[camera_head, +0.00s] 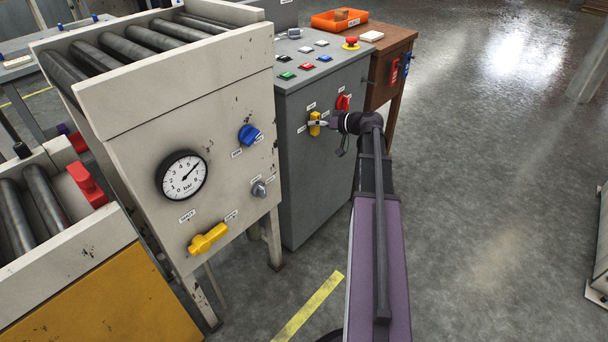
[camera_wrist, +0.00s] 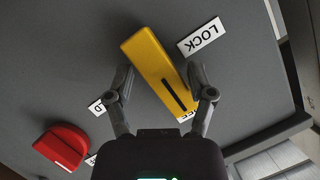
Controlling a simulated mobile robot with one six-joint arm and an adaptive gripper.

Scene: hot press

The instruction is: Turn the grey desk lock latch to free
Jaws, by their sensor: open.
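The lock latch is a yellow bar handle (camera_head: 314,129) on the front of the grey desk (camera_head: 290,185); it stands roughly upright in the head view. In the wrist view the latch (camera_wrist: 148,58) runs slantwise from upper left to lower right, with a black line on its lower half. My gripper (camera_wrist: 160,72) is open, with one finger on each side of the latch. Whether the fingers touch it I cannot tell.
A red knob (camera_wrist: 62,147) is near the latch on the same panel; it also shows in the head view (camera_head: 343,102). Coloured buttons (camera_head: 307,66) are on the desk top. The press cabinet (camera_head: 225,120) with a gauge stands left.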

